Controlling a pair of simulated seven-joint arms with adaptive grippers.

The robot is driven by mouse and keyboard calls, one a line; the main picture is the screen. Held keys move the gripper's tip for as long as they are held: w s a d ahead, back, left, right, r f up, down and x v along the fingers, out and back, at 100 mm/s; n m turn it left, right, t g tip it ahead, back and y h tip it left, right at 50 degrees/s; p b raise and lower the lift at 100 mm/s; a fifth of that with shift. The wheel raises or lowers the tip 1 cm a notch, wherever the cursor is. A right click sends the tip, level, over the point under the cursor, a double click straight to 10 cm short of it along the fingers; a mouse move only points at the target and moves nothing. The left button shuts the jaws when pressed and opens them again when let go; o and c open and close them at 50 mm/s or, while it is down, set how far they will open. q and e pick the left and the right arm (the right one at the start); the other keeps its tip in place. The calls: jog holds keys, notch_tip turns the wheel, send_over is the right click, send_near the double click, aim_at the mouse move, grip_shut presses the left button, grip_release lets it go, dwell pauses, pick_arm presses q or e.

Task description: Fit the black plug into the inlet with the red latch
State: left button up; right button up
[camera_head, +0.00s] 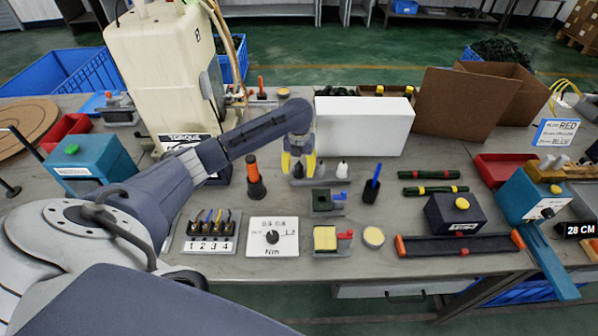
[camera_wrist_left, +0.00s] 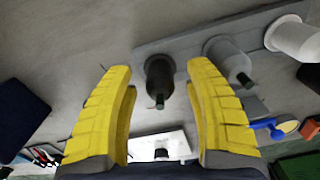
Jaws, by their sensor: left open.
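The black plug (camera_wrist_left: 158,78) stands upright at the left end of a grey rail (camera_wrist_left: 185,45), beside a grey plug (camera_wrist_left: 228,62) and a white plug (camera_wrist_left: 292,38). My left gripper (camera_head: 298,170) is over the black plug, its yellow fingers apart. In the left wrist view the black plug shows between the open fingers (camera_wrist_left: 162,78), with a gap on each side. The inlet with the red latch (camera_head: 347,236) is on the table in front, with a yellow top face (camera_head: 325,238). The gripper partly hides the black plug in the head view. My right gripper is not seen.
A dark green fixture (camera_head: 322,202) with a blue latch stands between the plugs and the red-latch inlet. An orange-tipped tool (camera_head: 254,180) stands left of the gripper. A black cup with a blue stick (camera_head: 371,191) is at right. A white box (camera_head: 363,127) stands behind.

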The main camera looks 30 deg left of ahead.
pick_arm(q)
jog(key=shift+f, duration=0.55)
grip_shut()
